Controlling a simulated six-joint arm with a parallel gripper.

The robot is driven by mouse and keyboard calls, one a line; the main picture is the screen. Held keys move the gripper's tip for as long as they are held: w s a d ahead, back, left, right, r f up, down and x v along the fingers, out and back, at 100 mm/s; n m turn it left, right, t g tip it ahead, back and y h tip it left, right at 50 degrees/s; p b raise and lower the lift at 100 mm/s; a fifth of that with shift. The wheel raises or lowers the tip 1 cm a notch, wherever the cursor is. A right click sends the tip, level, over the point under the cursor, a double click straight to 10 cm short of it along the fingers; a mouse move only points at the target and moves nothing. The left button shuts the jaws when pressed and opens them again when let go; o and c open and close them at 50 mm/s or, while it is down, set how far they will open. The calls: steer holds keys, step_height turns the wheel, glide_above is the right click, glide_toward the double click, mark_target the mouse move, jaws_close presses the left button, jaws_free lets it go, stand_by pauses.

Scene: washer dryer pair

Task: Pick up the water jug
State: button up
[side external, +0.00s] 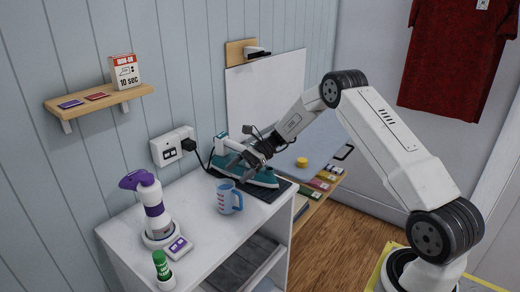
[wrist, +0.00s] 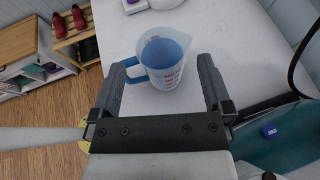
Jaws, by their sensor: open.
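The water jug (side external: 226,199) is a clear measuring jug with a blue handle, blue content and red markings. It stands upright on the white counter top, in front of the iron. In the wrist view the jug (wrist: 164,66) is ahead of my gripper, its handle to the left and its spout to the right. My gripper (wrist: 161,66) is open, and its two fingers frame the jug from either side in the picture. In the side external view my gripper (side external: 243,158) is above and behind the jug, over the teal iron, and nothing is held.
The teal iron (side external: 258,178) rests on a dark mat close to my gripper. A purple and white bottle (side external: 153,205), a small white device (side external: 178,248) and a green-capped stick (side external: 161,265) stand left of the jug. A plugged-in cord (side external: 199,156) hangs at the wall.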

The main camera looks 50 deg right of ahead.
mark_target(233, 185)
steer(key=shift+f, duration=0.75)
steer(key=shift+f, duration=0.95)
step_height(233, 185, down, 2)
steer(key=shift+a, duration=0.1)
steer(key=shift+x, duration=1)
steer(key=shift+w+a, duration=0.1)
steer(key=shift+a, duration=0.25)
steer(key=shift+c, duration=0.2)
steer(key=c, duration=1.2)
steer(key=shift+o, duration=0.2)
